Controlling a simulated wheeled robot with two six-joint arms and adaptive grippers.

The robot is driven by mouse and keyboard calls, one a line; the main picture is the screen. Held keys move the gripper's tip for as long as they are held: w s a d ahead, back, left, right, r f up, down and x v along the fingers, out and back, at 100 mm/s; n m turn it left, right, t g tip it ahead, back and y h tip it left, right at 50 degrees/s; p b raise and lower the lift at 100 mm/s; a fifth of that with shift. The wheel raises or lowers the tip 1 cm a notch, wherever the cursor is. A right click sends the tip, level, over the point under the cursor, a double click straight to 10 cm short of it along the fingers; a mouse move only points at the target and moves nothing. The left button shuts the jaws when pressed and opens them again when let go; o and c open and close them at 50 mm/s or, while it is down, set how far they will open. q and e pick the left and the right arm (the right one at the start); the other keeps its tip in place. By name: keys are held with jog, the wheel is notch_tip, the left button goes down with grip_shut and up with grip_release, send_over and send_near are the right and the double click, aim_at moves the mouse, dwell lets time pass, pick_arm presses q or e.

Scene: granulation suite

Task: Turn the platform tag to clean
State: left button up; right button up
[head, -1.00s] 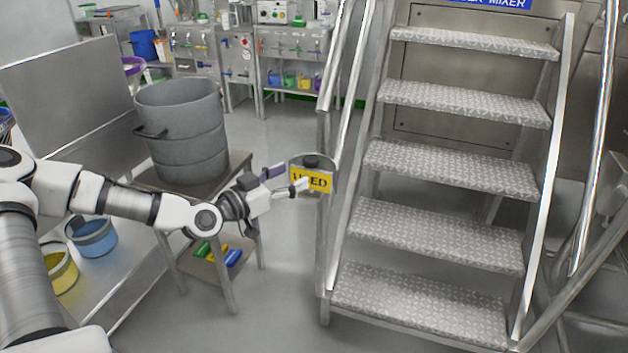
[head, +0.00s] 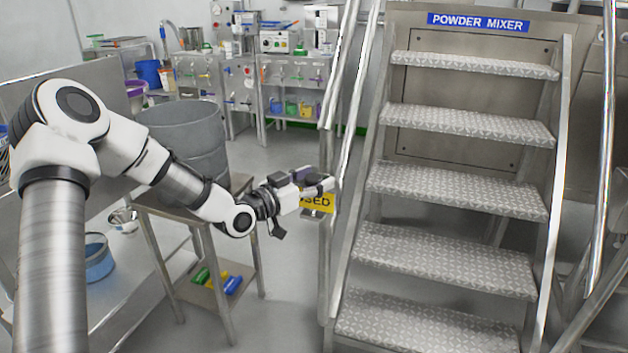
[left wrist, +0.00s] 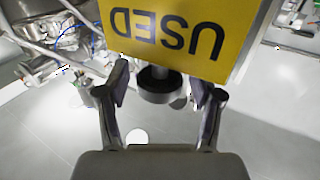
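The platform tag is a yellow plate (head: 319,204) on the left stair rail; in the head view its lower part, reading "USED", shows below my gripper. In the left wrist view the plate (left wrist: 180,35) fills the top, its "USED" upside down. A round black knob (left wrist: 160,88) sits at the plate's edge. My left gripper (head: 318,183) is in front of the tag's upper part and hides the knob in the head view. In the left wrist view the gripper (left wrist: 166,86) is open, one finger each side of the knob, with gaps visible. My right gripper is out of view.
Metal stairs (head: 455,190) with handrails (head: 357,110) rise right of the tag, under a blue "POWDER MIXER" sign (head: 478,22). A grey drum (head: 185,130) stands on a small table (head: 150,207) behind my left arm. The floor between table and stairs is clear.

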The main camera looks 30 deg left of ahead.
pick_arm(q)
jog(key=c, duration=0.9)
